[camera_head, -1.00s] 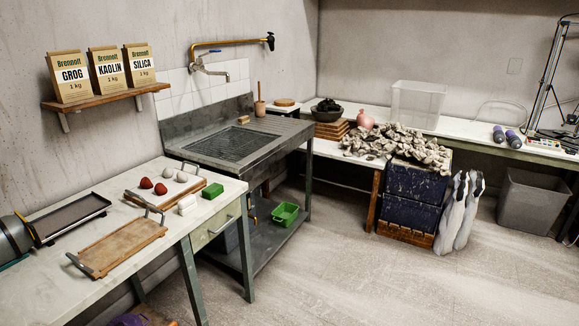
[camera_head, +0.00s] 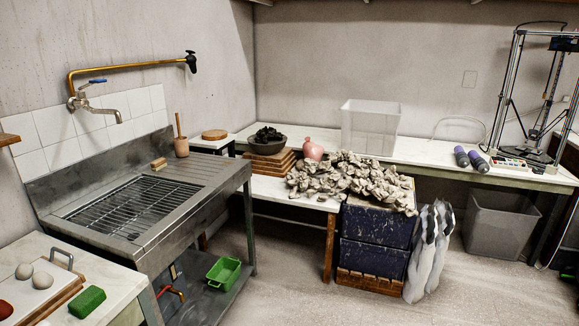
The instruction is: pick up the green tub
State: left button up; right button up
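The green tub (camera_head: 223,272) is a small open plastic tub. It sits on the low metal shelf (camera_head: 205,298) under the sink unit, near the shelf's right end. Its inside shows from above and nothing is seen in it. Neither of my grippers shows in the head view.
The steel sink unit (camera_head: 160,205) stands above the shelf, with a leg (camera_head: 250,228) just right of the tub. A worktable with a green block (camera_head: 87,302) is at the lower left. Blue crates (camera_head: 375,245) and bags (camera_head: 430,250) stand to the right. The floor (camera_head: 300,300) between is clear.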

aim_at(223, 274)
jog(key=i+u, duration=0.1)
jog(key=i, duration=0.75)
jog(key=i+l+u, duration=0.1)
jog(key=i, duration=0.75)
jog(key=l, duration=0.1)
